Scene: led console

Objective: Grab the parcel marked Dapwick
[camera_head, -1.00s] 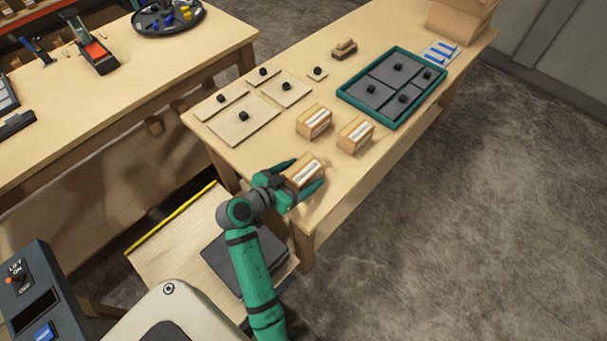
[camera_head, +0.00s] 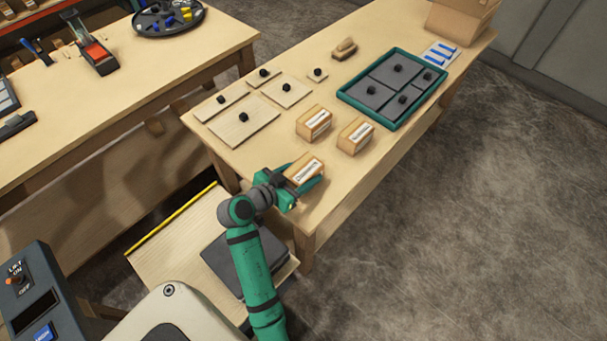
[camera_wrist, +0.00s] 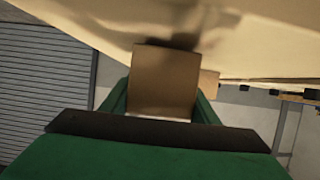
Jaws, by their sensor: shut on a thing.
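My gripper (camera_head: 298,181) is at the near end of the wooden table, shut on a small brown parcel (camera_head: 304,167) with a white label. The label's print is too small to read surely. In the wrist view the parcel (camera_wrist: 165,80) sits between the green fingers, close to the tabletop; I cannot tell whether it touches it. Two similar labelled parcels stand farther up the table, one at the left (camera_head: 313,122) and one at the right (camera_head: 355,136). Their labels are also too small to read.
A teal tray (camera_head: 345,95) with dark knobbed panels lies behind the parcels. Several pale knobbed panels (camera_head: 243,122) lie at the left. A cardboard box (camera_head: 458,22) stands at the far end. A bench (camera_head: 60,125) with tools is at the left.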

